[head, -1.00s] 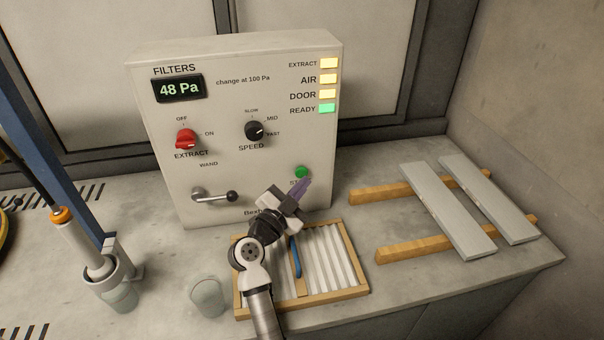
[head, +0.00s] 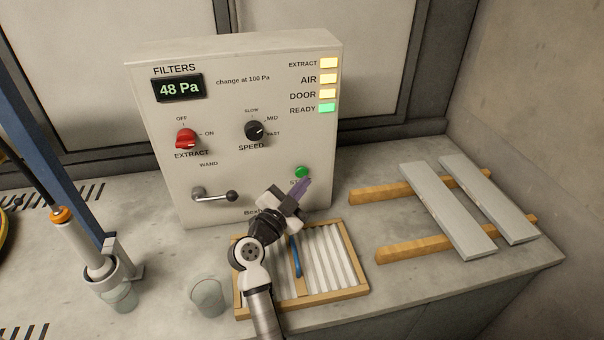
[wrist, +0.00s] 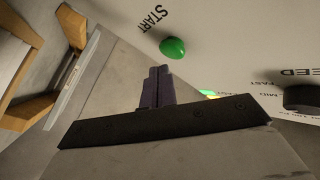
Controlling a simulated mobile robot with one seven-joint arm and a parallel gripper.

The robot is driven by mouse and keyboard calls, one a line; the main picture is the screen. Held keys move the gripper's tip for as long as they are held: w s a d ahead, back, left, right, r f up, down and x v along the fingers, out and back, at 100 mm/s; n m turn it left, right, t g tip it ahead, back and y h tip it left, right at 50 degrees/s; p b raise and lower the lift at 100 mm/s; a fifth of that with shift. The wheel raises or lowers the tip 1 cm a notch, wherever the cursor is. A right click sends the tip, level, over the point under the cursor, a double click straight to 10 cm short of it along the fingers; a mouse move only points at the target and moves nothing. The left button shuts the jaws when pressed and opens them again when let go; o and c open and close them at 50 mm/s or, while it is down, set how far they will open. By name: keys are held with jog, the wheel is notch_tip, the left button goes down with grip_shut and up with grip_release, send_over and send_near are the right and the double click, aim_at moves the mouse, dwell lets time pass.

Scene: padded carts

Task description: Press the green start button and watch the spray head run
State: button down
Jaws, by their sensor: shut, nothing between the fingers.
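The green start button (head: 302,172) is on the lower right of the pale control box (head: 215,105). In the wrist view the button (wrist: 173,47) is a green dome beside the word START. My gripper (head: 306,183) is shut and empty, with its purple fingers just below the button in the head view. In the wrist view the fingertips (wrist: 158,70) show just short of the button, and I cannot tell whether they touch it. The spray head is perhaps the grey cylinder with an orange collar (head: 75,232) at the left, standing in a holder.
A wood-framed ribbed filter (head: 352,270) lies below my arm, with a glass cup (head: 207,296) beside it. The box has a red knob (head: 186,139), a black knob (head: 257,131) and a lever (head: 215,195). Two grey boards (head: 447,210) lie on wooden bars at right.

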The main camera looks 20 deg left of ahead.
jog(key=shift+w+a+r+p, duration=0.1)
jog(key=shift+w+a+p, duration=0.15)
jog(key=shift+p, duration=0.4)
jog(key=shift+w, duration=0.1)
dwell(0.5)
